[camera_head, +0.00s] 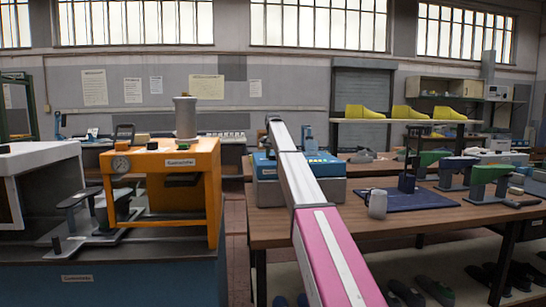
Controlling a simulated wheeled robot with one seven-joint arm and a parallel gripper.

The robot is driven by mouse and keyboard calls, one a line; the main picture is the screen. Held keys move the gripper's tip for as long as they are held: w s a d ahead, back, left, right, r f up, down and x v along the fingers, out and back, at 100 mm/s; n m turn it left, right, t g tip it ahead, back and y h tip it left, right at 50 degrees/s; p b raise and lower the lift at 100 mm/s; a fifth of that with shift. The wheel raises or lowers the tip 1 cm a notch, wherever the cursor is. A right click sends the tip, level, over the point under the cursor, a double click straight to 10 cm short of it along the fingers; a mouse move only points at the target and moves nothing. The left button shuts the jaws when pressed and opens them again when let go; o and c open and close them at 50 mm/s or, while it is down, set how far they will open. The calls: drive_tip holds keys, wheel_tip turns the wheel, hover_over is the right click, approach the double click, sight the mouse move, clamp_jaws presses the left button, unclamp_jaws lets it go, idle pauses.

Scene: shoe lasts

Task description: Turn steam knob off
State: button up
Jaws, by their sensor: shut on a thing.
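My pink and white arm (328,245) reaches from the bottom middle up to a dark joint near the centre, in front of a blue and grey machine (330,168). My gripper cannot be seen; anything past that joint is hidden.
A white machine (40,178) stands at far left. A narrow floor gap (236,230) lies between cabinet and table.

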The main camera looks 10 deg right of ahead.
drive_tip(key=n, duration=0.4)
drive_tip(key=shift+n, duration=2.2)
drive_tip(key=o, duration=0.9)
